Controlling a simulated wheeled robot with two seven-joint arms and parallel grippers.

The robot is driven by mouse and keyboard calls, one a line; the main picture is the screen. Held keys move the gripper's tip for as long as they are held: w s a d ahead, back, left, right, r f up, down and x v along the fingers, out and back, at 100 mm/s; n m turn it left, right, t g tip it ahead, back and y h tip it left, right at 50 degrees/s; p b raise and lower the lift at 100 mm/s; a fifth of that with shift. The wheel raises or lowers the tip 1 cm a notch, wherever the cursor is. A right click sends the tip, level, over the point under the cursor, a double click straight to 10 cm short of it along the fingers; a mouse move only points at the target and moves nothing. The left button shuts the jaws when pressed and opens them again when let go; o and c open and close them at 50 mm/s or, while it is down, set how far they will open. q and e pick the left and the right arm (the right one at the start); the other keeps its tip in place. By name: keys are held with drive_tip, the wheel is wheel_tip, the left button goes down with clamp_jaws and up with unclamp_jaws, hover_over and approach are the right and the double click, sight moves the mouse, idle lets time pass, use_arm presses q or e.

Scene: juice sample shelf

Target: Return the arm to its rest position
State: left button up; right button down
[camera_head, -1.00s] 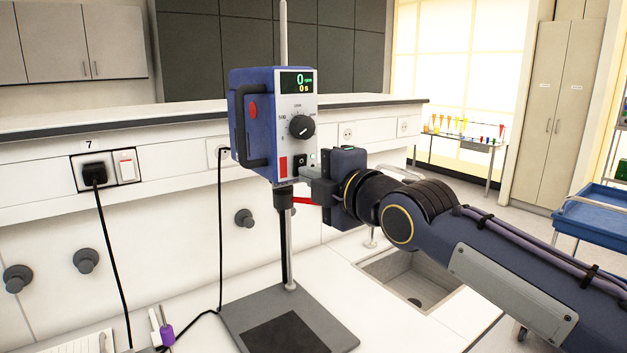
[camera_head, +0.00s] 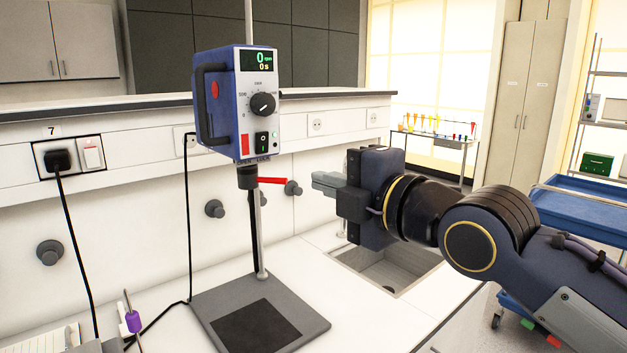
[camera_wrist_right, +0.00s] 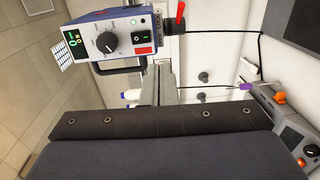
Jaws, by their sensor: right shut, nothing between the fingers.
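My right gripper (camera_head: 322,183) is shut and empty. It hangs in the air to the right of the blue overhead stirrer (camera_head: 221,118), apart from it, at about the height of the red lever. My right arm comes in from the right. In the right wrist view the shut fingers (camera_wrist_right: 157,82) point toward the stirrer (camera_wrist_right: 120,38), which shows turned on its side. The stirrer's display reads 0 rpm and 0 s. My left gripper is in neither view.
A red lever (camera_head: 272,181) sticks out below the stirrer. A blue cart (camera_head: 585,215) stands at the right. A purple-collared tool (camera_head: 133,321) is at lower left.

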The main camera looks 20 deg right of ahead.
drive_tip(key=shift+s+d, duration=0.1)
drive_tip(key=shift+s, duration=0.1)
idle(0.3)
drive_tip(key=s+d+f+m+g+h, duration=0.1)
drive_tip(key=s+d+f+m+g, duration=0.15)
drive_tip(key=f+m, duration=0.55)
drive_tip(key=s+d+f+m+g+h, duration=0.2)
drive_tip(key=s+f+m+g, duration=0.15)
drive_tip(key=f, duration=0.85)
drive_tip(key=s+a+f+m+g, duration=0.1)
drive_tip(key=s+f+m+g, duration=0.1)
drive_tip(key=s+f+m, duration=0.4)
drive_tip(key=s+f+m+g, duration=0.2)
drive_tip(key=s+f+m, duration=0.4)
drive_tip(key=f, duration=0.4)
drive_tip(key=shift+a+f+g+y, duration=0.2)
drive_tip(key=shift+a+g+y, duration=0.2)
drive_tip(key=c, duration=2.2)
unclamp_jaws()
